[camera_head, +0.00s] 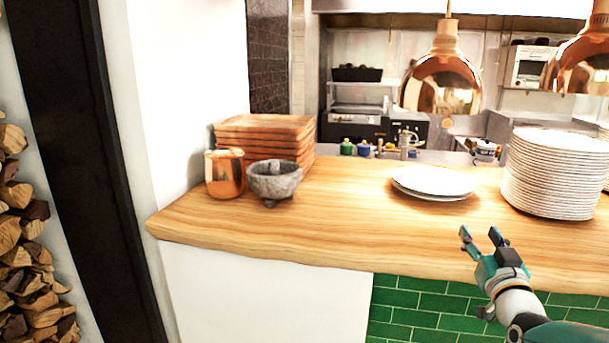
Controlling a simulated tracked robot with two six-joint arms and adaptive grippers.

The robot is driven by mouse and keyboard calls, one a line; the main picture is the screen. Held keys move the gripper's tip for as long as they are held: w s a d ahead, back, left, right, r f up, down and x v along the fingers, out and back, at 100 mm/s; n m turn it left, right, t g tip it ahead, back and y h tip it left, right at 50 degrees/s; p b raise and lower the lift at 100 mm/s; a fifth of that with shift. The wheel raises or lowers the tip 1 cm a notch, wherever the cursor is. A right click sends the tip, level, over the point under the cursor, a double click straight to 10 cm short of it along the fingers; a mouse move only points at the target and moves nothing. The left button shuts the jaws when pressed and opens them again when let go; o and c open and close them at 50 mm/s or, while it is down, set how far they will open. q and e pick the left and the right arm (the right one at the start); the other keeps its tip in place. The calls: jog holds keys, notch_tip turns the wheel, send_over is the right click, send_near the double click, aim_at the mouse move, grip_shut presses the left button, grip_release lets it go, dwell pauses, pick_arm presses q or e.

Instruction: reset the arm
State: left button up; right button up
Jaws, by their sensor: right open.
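My right gripper (481,238) shows at the lower right of the head view, with its arm coming in from the bottom right corner. Its two fingers are spread apart and nothing is between them. It stands in front of the front edge of the wooden counter (340,225), empty. In the picture it lies below the white plates (434,181) and left of the tall plate stack's base. My left gripper is not in view.
A tall stack of white plates (553,175) stands at the counter's right. A copper mug (225,175), a grey stone mortar (274,181) and stacked wooden boards (264,135) stand at the left. Copper lamps (440,82) hang above. The counter's middle is clear.

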jog(key=s+a+f+g+y+p, duration=0.1)
jog(key=s+a+f+g, duration=0.2)
jog(key=f, duration=0.7)
jog(key=a+f+n+g+y+p, duration=0.1)
jog(key=a+f+g+y+p, duration=0.15)
jog(key=a+f, duration=0.6)
jog(key=s+a+f+g+y+p, duration=0.1)
jog(key=s+a+f+g, duration=0.15)
jog(key=f, duration=1.05)
jog(key=s+a+f+g, duration=0.3)
jog(key=s+f, duration=0.1)
jog(key=s, duration=0.5)
jog(key=s+a+f+g+y, duration=0.1)
jog(key=s+a+f+g, duration=0.2)
jog(key=s, duration=0.6)
jog(key=s+a+f+m+g+y+p, duration=0.1)
jog(key=s+a+f+g, duration=0.2)
jog(key=s+f, duration=0.4)
jog(key=shift+s+g, duration=0.9)
jog(key=shift+s, duration=0.1)
jog(key=shift+f, duration=0.1)
